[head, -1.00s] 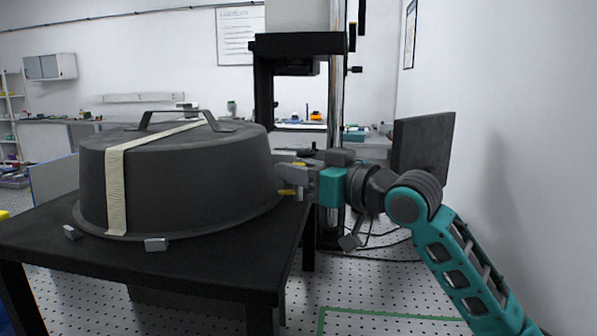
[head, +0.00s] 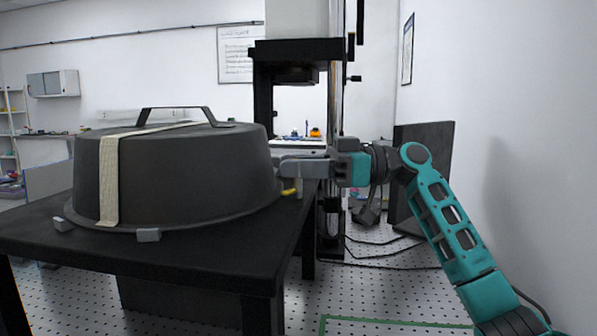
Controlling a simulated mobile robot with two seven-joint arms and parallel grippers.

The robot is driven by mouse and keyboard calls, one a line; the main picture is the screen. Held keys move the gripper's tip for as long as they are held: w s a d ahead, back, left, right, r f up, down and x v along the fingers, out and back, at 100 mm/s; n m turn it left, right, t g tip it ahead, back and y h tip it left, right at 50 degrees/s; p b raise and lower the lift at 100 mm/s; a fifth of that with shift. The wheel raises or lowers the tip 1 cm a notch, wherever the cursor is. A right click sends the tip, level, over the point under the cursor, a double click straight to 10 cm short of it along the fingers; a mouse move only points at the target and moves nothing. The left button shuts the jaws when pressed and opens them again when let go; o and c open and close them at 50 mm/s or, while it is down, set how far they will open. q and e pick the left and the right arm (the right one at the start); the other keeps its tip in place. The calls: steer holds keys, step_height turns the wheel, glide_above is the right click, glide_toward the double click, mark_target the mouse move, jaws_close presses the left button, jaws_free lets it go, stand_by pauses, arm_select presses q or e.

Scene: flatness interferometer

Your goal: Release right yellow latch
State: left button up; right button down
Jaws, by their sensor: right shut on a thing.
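A dark grey round cover (head: 190,180) with a top handle and a cream strap sits on the black table (head: 200,262). At its right rim, the yellow tip of the right latch (head: 289,192) shows just under my right gripper (head: 292,168). My right gripper reaches in from the right, close against the cover's side, and is shut on the latch; its grey fingers hide most of the grip. My left gripper is not in view.
Small grey blocks (head: 148,235) sit at the cover's front rim. A tall black instrument frame (head: 262,95) stands behind the table. A dark panel (head: 425,150) is at the right near the wall. The perforated floor in front right is mostly clear, with cables on it.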

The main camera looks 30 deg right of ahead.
steer(key=n+g+y+p, duration=0.1)
steer(key=n+g, duration=0.2)
steer(key=g, duration=0.2)
steer(key=shift+w+r, duration=0.1)
steer(key=shift+a+f+n+g+p, duration=0.15)
steer(key=shift+n+g+p, duration=0.4)
steer(key=shift+n+g, duration=1.15)
steer(key=shift+f+g, duration=0.15)
steer(key=shift+g, duration=0.45)
steer(key=c, duration=1.2)
jaws_free()
